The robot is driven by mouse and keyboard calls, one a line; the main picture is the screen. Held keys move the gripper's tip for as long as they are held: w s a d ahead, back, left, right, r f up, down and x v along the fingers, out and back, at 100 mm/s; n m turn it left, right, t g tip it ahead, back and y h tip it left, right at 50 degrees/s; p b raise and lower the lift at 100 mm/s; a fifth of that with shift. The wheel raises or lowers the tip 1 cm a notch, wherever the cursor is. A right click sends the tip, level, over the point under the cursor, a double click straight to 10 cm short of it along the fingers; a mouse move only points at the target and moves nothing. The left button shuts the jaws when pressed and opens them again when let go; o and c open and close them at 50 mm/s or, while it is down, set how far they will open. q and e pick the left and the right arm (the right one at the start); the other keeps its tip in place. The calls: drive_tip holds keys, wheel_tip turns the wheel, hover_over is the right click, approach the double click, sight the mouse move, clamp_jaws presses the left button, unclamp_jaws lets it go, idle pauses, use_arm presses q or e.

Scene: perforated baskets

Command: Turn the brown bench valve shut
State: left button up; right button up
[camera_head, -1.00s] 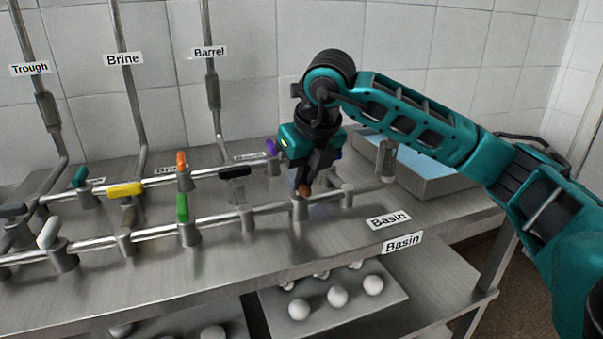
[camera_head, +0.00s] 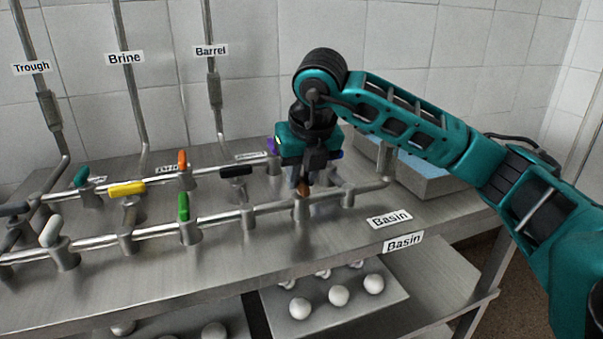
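The brown bench valve's handle (camera_head: 303,191) shows as a small brown end on top of its metal valve body (camera_head: 303,207), on the front pipe near its right end. My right gripper (camera_head: 304,182) points down right over this handle, with its fingers at it. The fingers and gripper body hide most of the handle, so its direction is hard to read. Whether the fingers are clamped on it cannot be made out. My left gripper is not in view.
Other valves stand close by: black (camera_head: 236,171), green (camera_head: 183,207), purple (camera_head: 272,147), orange (camera_head: 183,161) and yellow (camera_head: 127,189). A basin (camera_head: 440,183) is at the right. Bare steel bench top (camera_head: 250,245) lies in front of the pipe.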

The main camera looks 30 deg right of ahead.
drive_tip(key=o, duration=0.3)
drive_tip(key=shift+o, duration=0.2)
drive_tip(key=p+v, duration=0.3)
drive_tip(key=v, duration=1)
drive_tip(key=shift+f, duration=0.1)
